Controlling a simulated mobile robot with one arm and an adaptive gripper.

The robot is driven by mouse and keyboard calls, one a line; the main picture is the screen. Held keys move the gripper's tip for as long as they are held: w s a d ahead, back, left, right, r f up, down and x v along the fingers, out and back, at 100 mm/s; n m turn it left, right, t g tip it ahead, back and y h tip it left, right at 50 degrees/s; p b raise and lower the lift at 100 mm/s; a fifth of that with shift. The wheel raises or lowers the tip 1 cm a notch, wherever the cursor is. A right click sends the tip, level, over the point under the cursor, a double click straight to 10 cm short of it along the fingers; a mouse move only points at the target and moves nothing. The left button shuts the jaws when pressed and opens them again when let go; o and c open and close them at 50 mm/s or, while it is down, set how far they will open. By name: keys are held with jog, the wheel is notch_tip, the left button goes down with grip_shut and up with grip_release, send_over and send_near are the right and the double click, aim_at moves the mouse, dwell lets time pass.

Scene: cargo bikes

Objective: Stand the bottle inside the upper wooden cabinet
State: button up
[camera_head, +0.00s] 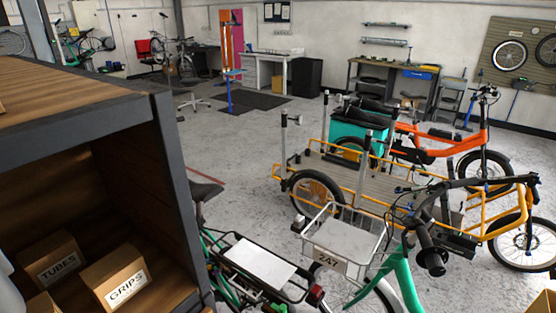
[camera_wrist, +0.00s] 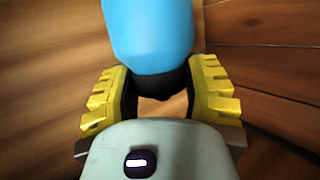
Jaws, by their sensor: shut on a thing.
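The bottle (camera_wrist: 150,35) is light blue with a dark lower part in the wrist view. My gripper (camera_wrist: 162,85) has yellow ridged fingers, one on each side of this dark part, and is shut on it. Brown wooden boards surround the bottle in that view; whether it touches any of them I cannot tell. The wooden cabinet (camera_head: 165,185) stands at the left of the head view, with a dark frame and an open front. The bottle and my gripper do not show in the head view.
Inside the cabinet are boxes marked TUBES (camera_head: 52,262) and GRIPS (camera_head: 114,278), plus part of another. A green bike (camera_head: 395,280) with a white front basket stands right of the cabinet, close by. A cargo bike with a yellow frame (camera_head: 490,228) is behind. Grey floor lies open beyond.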

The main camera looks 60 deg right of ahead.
jog(key=o, duration=1.2)
jog(key=shift+o, duration=0.2)
jog(key=shift+r, duration=0.15)
